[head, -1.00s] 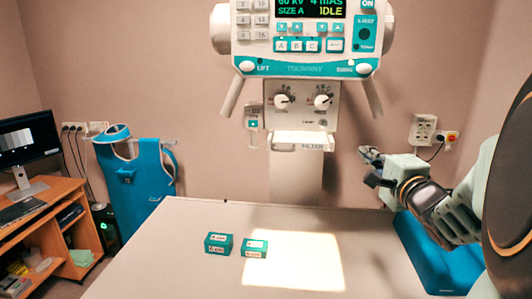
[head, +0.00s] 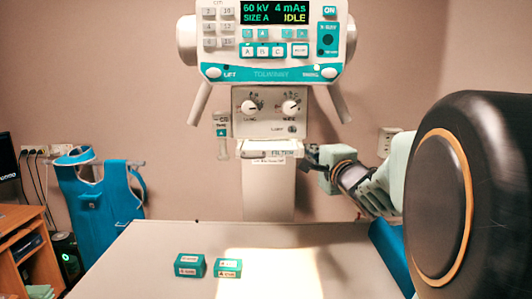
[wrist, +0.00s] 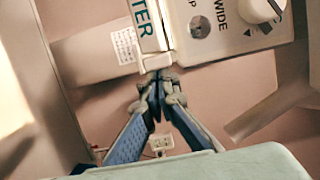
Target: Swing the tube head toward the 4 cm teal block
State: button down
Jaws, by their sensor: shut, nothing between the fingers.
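The tube head (head: 268,72) hangs over the table at top centre, its display reading 60 kV, 4 mAs, SIZE A, IDLE. Below its panel are two dials and a white filter tray (head: 262,149). Two teal blocks, a left one (head: 190,266) and a right one (head: 228,268), lie side by side on the table; their labels are too small to read, so I cannot tell which is 4 cm. My gripper (head: 309,154) is shut and empty by the tray's right end. In the wrist view its fingertips (wrist: 158,84) are close below the filter-labelled edge (wrist: 155,62); contact is unclear.
The pale table (head: 165,240) has a bright light patch (head: 262,262) beside the right block. A blue apron (head: 103,200) hangs at the left wall, near a wooden desk (head: 28,240). A wall socket (head: 388,140) is behind my arm. The table's left part is clear.

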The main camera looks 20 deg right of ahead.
jog(key=shift+a, duration=0.1)
jog(key=a, duration=0.1)
jog(key=w+a+f+m+b, duration=0.1)
jog(key=a, duration=0.1)
jog(key=a+m+b, duration=0.1)
jog(key=a, duration=0.1)
jog(key=shift+w+f+t, duration=0.25)
jog(key=shift+w+t, duration=0.05)
dwell(0.3)
